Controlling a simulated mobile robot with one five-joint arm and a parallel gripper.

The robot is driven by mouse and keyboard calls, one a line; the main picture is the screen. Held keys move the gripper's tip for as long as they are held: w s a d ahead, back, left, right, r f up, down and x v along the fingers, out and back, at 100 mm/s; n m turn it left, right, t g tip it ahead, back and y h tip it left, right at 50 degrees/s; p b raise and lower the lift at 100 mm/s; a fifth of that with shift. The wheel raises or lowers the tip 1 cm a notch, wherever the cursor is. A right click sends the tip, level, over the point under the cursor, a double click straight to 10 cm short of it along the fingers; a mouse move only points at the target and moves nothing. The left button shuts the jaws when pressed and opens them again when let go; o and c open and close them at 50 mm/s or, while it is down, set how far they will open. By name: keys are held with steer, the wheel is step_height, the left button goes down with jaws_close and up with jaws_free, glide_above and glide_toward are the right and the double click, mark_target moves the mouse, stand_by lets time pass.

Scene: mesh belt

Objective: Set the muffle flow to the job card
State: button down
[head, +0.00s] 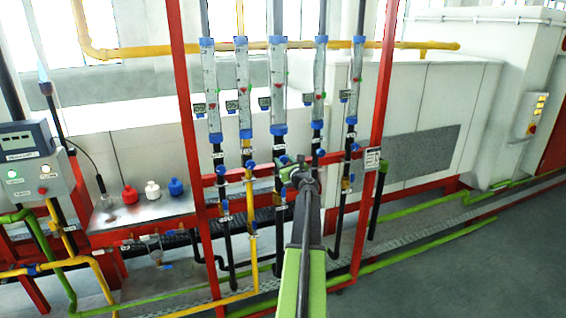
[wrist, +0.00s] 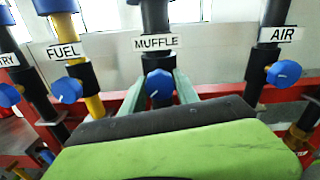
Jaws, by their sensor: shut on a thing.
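The muffle valve knob (wrist: 159,84) is blue with a white pointer line, below the MUFFLE label (wrist: 155,43) in the wrist view. My gripper (wrist: 160,92) has its two pale green fingers on either side of this knob, shut on it. In the head view my gripper (head: 292,165) reaches the valve row at the foot of the third flow tube (head: 278,85), the muffle one. That tube has a coloured mark inside, too small to read. A small white card (head: 372,159) hangs on the right red post; its text is not legible.
The FUEL knob (wrist: 68,90) and the AIR knob (wrist: 284,73) stand close on either side. Red posts (head: 380,95) frame the tubes. Red, white and blue bottles stand on a bench (head: 140,212) at left. Floor (head: 450,260) at right is clear.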

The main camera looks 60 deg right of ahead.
steer(key=c, duration=0.9)
jaws_free()
steer(key=v, duration=1.7)
steer(key=shift+a, duration=0.2)
